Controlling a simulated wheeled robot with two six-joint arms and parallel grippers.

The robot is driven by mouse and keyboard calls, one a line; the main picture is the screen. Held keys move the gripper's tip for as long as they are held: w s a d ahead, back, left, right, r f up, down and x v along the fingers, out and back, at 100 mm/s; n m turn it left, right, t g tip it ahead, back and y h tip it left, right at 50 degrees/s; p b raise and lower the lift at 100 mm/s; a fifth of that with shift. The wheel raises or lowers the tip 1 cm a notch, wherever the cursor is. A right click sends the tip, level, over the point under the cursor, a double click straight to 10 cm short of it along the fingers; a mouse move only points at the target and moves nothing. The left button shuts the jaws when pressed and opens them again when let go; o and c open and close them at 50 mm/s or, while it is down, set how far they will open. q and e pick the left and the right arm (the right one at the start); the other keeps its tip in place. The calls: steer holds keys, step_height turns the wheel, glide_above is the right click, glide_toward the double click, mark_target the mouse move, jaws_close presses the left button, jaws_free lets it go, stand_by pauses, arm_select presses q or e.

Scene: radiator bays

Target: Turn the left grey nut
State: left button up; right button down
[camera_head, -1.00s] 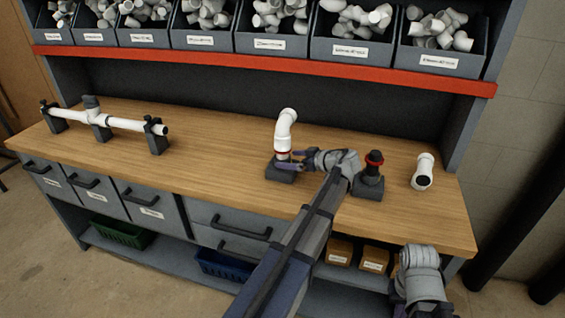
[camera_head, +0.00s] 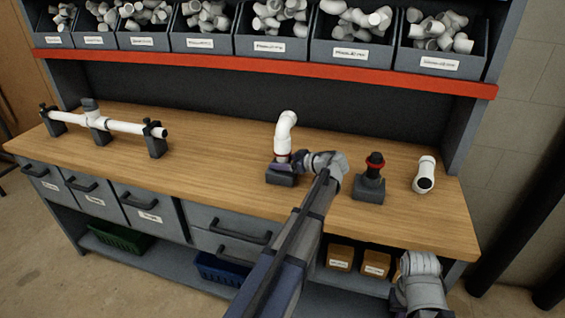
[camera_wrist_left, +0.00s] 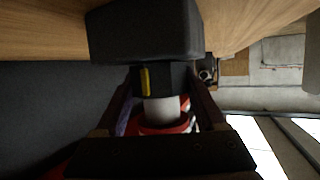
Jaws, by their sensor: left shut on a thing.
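The left grey nut (camera_wrist_left: 152,78), dark with a yellow mark, sits against a dark block base in the left wrist view. In the head view that base (camera_head: 281,179) stands on the bench, with a white bent pipe (camera_head: 284,132) rising upright from it and a red ring (camera_head: 281,154) low on the pipe. The red ring also shows in the left wrist view (camera_wrist_left: 166,128). My left gripper (camera_head: 284,164) reaches in from the right, shut on the nut with a finger on each side. Fingers partly hide the nut. My right arm shows at lower right, its fingers out of view.
A second dark stand (camera_head: 370,187) with a red-ringed top is right of my left wrist. A loose white fitting (camera_head: 425,174) lies farther right. A pipe assembly (camera_head: 108,124) on clamps is at left. Bins (camera_head: 270,47) sit on the shelf above. The bench between is clear.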

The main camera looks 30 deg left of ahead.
arm_select(q)
steer(key=c, duration=0.8)
steer(key=shift+o, duration=0.2)
steer(key=shift+s, duration=0.1)
steer(key=m+t+h, duration=0.1)
steer(key=m+t, duration=0.1)
steer(key=t, duration=0.1)
steer(key=shift+s+m, duration=0.2)
steer(key=shift+m, duration=0.2)
steer(key=m+t+h, duration=0.2)
steer(key=m+t, duration=0.1)
steer(key=m+t+h, duration=0.2)
steer(key=m, duration=0.1)
steer(key=shift+w+t, duration=0.2)
steer(key=shift+t, duration=0.2)
steer(key=shift+a+m+t+h, duration=0.1)
steer(key=shift+m+t+h, duration=0.45)
steer(key=shift+m+h, duration=0.95)
steer(key=shift+m+t+h, duration=0.55)
steer(key=shift+m+h, duration=0.75)
steer(key=shift+h, duration=0.4)
steer(key=shift+w+m+h, duration=0.1)
steer(key=shift+m+h, duration=1.3)
steer(key=shift+h, duration=0.2)
steer(key=shift+m+h, duration=0.3)
steer(key=shift+h, duration=0.3)
